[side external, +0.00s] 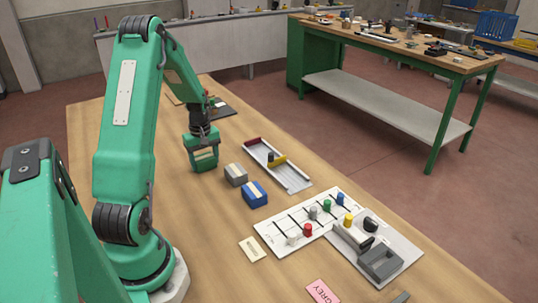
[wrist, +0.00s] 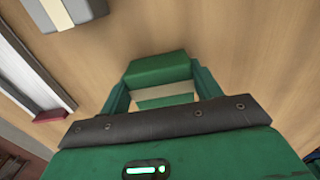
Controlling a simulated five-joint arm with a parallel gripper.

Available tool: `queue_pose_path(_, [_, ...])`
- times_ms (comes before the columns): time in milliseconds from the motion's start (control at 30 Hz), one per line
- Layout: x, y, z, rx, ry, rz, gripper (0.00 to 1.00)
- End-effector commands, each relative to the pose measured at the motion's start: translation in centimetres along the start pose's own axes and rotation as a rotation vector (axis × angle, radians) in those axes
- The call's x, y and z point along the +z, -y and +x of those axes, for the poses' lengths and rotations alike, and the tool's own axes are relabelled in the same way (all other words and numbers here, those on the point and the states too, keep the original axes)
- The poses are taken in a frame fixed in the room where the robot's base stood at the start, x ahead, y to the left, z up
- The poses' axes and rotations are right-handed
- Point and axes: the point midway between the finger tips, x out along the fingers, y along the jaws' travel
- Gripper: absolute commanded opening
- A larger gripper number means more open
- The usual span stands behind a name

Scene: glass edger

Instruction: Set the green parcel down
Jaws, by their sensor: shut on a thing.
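The green parcel (wrist: 160,69), with a pale band around it, sits between the fingers of my gripper (wrist: 161,88) in the wrist view. My gripper is shut on it. In the side view my gripper (side external: 203,158) points down over the wooden table, left of the grey parcel, and the green parcel (side external: 205,156) shows between its fingers. The parcel is low, close to the table top; I cannot tell whether its underside touches the wood. The fingers hide part of it.
A grey parcel (side external: 236,175) and a blue parcel (side external: 254,194) stand to the right. Behind them is a long pale tray (side external: 293,182) with several pieces. A white board (side external: 270,231) with coloured pegs lies nearer the front. The wood in front of my gripper is clear.

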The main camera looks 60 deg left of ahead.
Motion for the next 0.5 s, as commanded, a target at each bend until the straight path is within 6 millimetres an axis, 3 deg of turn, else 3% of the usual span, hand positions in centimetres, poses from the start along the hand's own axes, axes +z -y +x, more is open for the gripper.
queue_pose_path(167, [-0.02,-0.02,0.29,0.000,-0.001,0.000,0.37])
queue_pose_path(200, [-0.01,-0.01,0.30,0.000,0.000,0.000,0.69])
queue_pose_path(300, [-0.01,0.00,0.29,0.000,0.000,0.000,0.85])
queue_pose_path(500, [-0.01,0.00,0.28,0.000,0.000,0.000,0.85])
